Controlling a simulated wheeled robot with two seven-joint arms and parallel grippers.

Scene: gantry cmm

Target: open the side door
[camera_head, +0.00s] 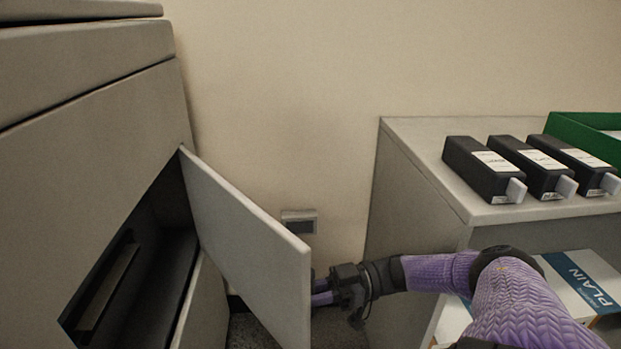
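The side door (250,240) is a flat light grey panel on the grey machine (85,150) at the left. It stands swung out from the machine's side, with a dark opening (150,255) showing beside it. My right gripper (319,291) comes in from the right and is at the door's near free edge, on its right-hand side. Its fingertips are partly hidden behind the door, so I cannot tell whether they touch or grip it. My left gripper is not in view.
A grey cabinet (415,180) stands at the right, with three black cartridges (485,168) and a green tray (580,135) on top. A box marked PLAIN (580,280) lies on its lower shelf. A wall socket (299,221) is behind the door. Floor shows between machine and cabinet.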

